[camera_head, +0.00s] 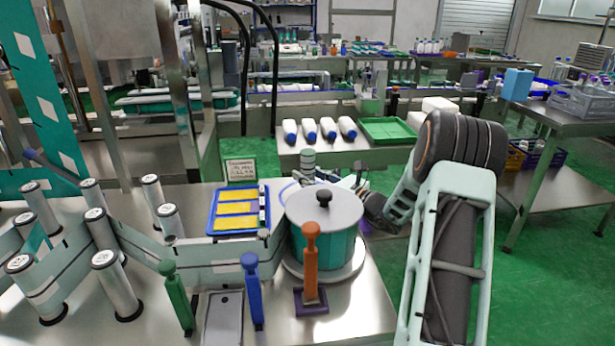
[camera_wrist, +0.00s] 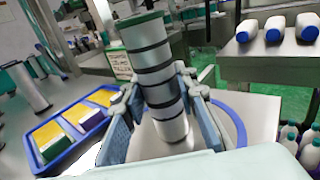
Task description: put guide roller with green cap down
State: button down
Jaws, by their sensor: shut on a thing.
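The guide roller (camera_wrist: 158,85) is a grey cylinder with dark bands and a green cap (camera_wrist: 140,19) at its upper end. In the wrist view it stands between the two fingers of my gripper (camera_wrist: 165,112), which is shut on its lower part. It looks roughly upright, slightly tilted in that view. Its lower end is close to the steel table (camera_wrist: 95,90); I cannot tell whether it touches. In the head view the roller (camera_head: 308,160) shows behind the lidded teal drum, and my gripper (camera_head: 345,182) is partly hidden there.
A blue tray with yellow packs (camera_head: 238,212) lies left of the roller. The teal drum (camera_head: 322,245) stands in front, near orange, blue and green handled tools. Several white rollers (camera_head: 104,228) guide a film at left. A sign (camera_head: 241,170) stands behind the tray.

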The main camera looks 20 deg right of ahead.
jog(key=shift+f, duration=0.15)
jog(key=c, duration=1.5)
grip_release()
jog(key=shift+c, duration=0.2)
